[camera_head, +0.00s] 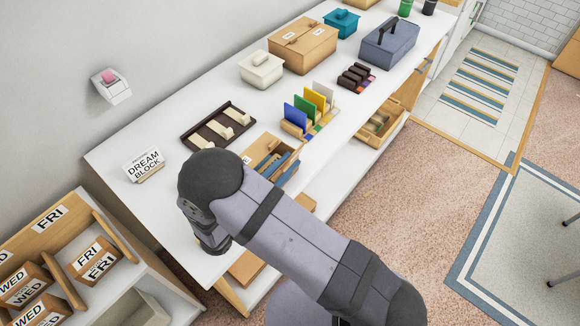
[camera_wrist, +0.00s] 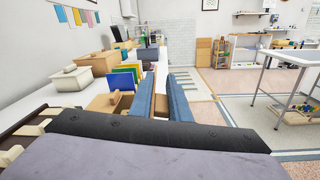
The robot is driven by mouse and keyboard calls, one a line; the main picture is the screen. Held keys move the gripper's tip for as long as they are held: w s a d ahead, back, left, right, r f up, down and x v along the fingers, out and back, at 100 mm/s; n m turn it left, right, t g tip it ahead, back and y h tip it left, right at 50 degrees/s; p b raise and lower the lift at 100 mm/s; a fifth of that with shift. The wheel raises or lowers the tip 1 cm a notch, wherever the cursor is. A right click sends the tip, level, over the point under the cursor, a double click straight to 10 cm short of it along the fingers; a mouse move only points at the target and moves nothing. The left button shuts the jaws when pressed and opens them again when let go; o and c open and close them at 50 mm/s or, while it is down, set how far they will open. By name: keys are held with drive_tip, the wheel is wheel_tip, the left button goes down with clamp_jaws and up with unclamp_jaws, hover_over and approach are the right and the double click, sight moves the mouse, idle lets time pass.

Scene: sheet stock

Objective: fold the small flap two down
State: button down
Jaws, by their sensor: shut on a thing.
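A small open cardboard box (camera_head: 289,149) with a white label stands on the white counter, partly hidden behind my arm. It also shows in the wrist view (camera_wrist: 104,103). My gripper (camera_wrist: 163,98) reaches over the box; its two long blue-grey fingers stand apart with brown cardboard between them. The gripper is shut on a cardboard flap of the box. I cannot tell from the pictures which flap it is or how far it is bent. The near side of the box is hidden by my arm and wrist.
Blue, green and yellow cards (camera_head: 308,107) stand in holders just beyond the box. A dark tray (camera_head: 218,127) lies to its left. A white lidded box (camera_head: 261,69), a closed cardboard box (camera_head: 303,44) and a blue-grey toolbox (camera_head: 388,45) stand further back.

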sight(264, 157)
drive_tip(key=n, duration=0.1)
drive_tip(key=w+a+n, duration=0.1)
drive_tip(key=n, duration=0.2)
drive_tip(key=shift+w+a+r+n, duration=0.2)
drive_tip(key=shift+w+a+n, duration=0.1)
drive_tip(key=shift+w+a, duration=0.1)
drive_tip(key=a+n, duration=0.1)
drive_tip(key=n, duration=0.1)
drive_tip(key=w+f+n, duration=0.1)
drive_tip(key=n, duration=0.2)
drive_tip(key=w+a+n, duration=0.1)
drive_tip(key=n, duration=0.1)
drive_tip(key=shift+w+a+f, duration=0.15)
drive_tip(key=shift+a+f, duration=0.05)
drive_tip(key=shift+a, duration=0.1)
drive_tip(key=shift+w+a+f+n+b, duration=0.15)
drive_tip(key=shift+f+n+b, duration=0.1)
drive_tip(key=shift+n, duration=0.5)
drive_tip(key=shift+w+a+f+n+b, duration=0.2)
drive_tip(key=shift+n, duration=0.5)
drive_tip(key=shift+w+a+f+n+b, duration=0.15)
drive_tip(key=shift+f+n+b, duration=0.1)
drive_tip(key=shift+n, duration=0.5)
drive_tip(key=c, duration=2)
unclamp_jaws()
drive_tip(key=shift+s+a, duration=0.1)
